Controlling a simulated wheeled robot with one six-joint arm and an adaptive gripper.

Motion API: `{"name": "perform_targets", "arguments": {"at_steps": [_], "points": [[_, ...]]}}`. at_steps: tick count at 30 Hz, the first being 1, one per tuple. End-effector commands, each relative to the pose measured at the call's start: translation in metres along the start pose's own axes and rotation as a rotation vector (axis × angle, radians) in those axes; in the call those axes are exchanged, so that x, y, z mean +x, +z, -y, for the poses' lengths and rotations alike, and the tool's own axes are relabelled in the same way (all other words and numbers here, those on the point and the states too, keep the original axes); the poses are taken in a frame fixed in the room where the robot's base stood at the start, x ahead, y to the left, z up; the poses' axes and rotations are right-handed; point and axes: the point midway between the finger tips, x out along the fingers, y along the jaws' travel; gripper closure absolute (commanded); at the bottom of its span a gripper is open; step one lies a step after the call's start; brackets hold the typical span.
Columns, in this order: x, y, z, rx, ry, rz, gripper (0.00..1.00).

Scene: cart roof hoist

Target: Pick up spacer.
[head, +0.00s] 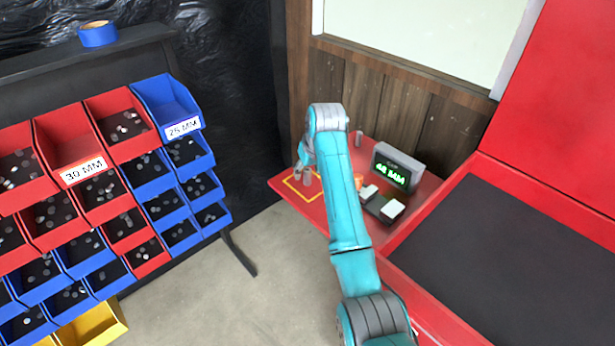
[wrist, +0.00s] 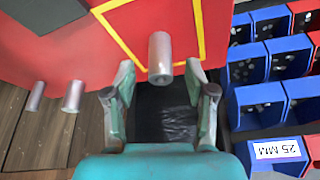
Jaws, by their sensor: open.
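A grey cylindrical spacer (wrist: 159,55) stands at the yellow outline (wrist: 203,32) on the red tabletop, in the wrist view. My gripper (wrist: 160,70) is open, with one finger on each side of this spacer and no visible contact. In the head view a small grey cylinder (head: 307,179) shows by the yellow outline (head: 288,182), beside my gripper (head: 300,168), whose fingers are small there. Two more grey cylinders, one nearer (wrist: 73,96) and one farther left (wrist: 36,97), stand apart from it in the wrist view.
A display with green characters (head: 391,172) and a device with white pads (head: 392,210) stand on the red table (head: 425,192). A dark-topped red surface (head: 500,265) is at right.

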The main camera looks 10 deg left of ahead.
Motion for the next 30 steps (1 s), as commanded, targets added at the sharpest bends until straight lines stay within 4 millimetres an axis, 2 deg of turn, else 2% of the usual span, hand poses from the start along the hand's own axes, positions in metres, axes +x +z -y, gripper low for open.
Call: {"name": "perform_targets", "arguments": {"at_steps": [4, 12, 18, 19, 30], "points": [[0.0136, 0.0005, 0.0004, 0.0, 0.0, 0.001, 0.45], [0.0157, 0.0003, 0.0003, 0.0, 0.0, 0.0, 0.45], [0.0155, 0.0004, 0.0003, 0.0, 0.0, 0.0, 0.95], [0.0155, 0.0004, 0.0003, 0.0, 0.0, 0.0, 1.0], [0.0112, -0.0018, 0.0002, 0.0, 0.0, -0.002, 1.0]]}}
